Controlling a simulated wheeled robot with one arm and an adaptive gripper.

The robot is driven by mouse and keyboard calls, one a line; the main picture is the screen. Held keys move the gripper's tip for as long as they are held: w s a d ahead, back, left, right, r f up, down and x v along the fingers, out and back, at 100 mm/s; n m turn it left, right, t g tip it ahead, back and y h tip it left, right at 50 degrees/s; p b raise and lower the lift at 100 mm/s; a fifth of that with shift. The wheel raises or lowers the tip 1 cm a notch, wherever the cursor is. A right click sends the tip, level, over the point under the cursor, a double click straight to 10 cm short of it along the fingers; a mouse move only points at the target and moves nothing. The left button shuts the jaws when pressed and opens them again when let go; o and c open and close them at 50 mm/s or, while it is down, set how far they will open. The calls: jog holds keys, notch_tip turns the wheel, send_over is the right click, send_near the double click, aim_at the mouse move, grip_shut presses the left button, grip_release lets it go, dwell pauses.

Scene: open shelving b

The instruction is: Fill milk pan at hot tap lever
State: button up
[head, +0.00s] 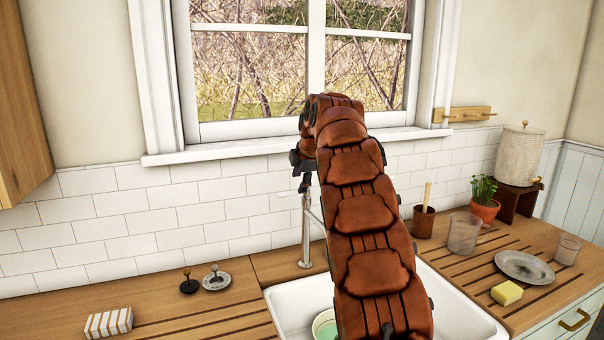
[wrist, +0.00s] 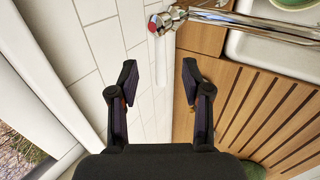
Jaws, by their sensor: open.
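A chrome tap (head: 306,225) stands at the sink's back edge against the tiles, part of it hidden behind my arm. In the wrist view its chrome pipe (wrist: 255,27) runs across the top right, with a red-marked fitting (wrist: 153,24) at its left end. I cannot tell whether that fitting is the hot lever. A round pale vessel with a green inside (head: 324,328) sits in the sink, partly hidden by my arm; it may be the milk pan. My gripper (wrist: 158,76) is open and empty, the fitting beyond its fingertips and apart from them.
The white sink (head: 470,318) is set in a wooden counter. A glass (head: 464,234), plate (head: 524,267), yellow sponge (head: 507,293) and potted plant (head: 484,205) stand right. A striped block (head: 108,322) and small metal items (head: 215,279) lie left. The window sill (head: 250,148) juts out above.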

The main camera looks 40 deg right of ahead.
aim_at(294, 193)
jog(key=shift+p+x, duration=0.7)
jog(key=shift+x, duration=1.75)
grip_shut()
